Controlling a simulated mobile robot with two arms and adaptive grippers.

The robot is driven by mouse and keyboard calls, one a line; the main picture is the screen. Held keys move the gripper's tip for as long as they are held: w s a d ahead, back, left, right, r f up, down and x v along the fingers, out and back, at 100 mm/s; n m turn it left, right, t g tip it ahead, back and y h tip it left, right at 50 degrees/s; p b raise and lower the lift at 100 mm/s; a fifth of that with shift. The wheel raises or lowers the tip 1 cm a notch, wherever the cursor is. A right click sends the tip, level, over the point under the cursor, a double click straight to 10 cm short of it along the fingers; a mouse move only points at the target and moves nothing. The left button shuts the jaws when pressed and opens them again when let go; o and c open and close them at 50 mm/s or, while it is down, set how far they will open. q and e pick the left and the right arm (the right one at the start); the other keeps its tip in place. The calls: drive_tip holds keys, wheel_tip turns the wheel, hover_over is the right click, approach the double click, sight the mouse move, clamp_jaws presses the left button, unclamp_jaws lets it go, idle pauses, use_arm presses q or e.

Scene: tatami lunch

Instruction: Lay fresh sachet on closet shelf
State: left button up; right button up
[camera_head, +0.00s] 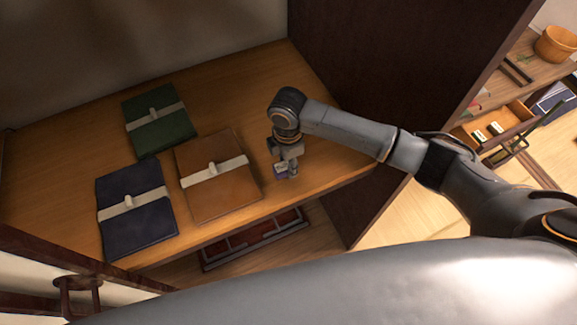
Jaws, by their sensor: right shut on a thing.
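The closet shelf (65,118) is a brown wooden board with bare wood around its folded items. My right gripper (286,172) points down close to the shelf, right of the brown folded item and near the front edge. It is shut on a small pale-violet thing, likely the sachet (281,170), mostly hidden by the fingers. I cannot tell whether the sachet touches the wood. My left gripper is not in view.
Green (158,120), brown (217,177) and navy (136,207) folded items with pale bands lie on the shelf. A dark closet panel (400,60) stands to the right. A wooden bucket (556,45) and an open drawer (492,128) are beyond it.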

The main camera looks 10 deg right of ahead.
drive_tip(key=shift+d+f, duration=0.1)
drive_tip(key=shift+f, duration=1.35)
drive_tip(key=shift+f, duration=0.15)
drive_tip(key=o, duration=0.8)
drive_tip(key=shift+o, duration=0.2)
wheel_tip(320, 180, up, 12)
drive_tip(key=shift+r+b, duration=0.2)
drive_tip(key=shift+b, duration=0.25)
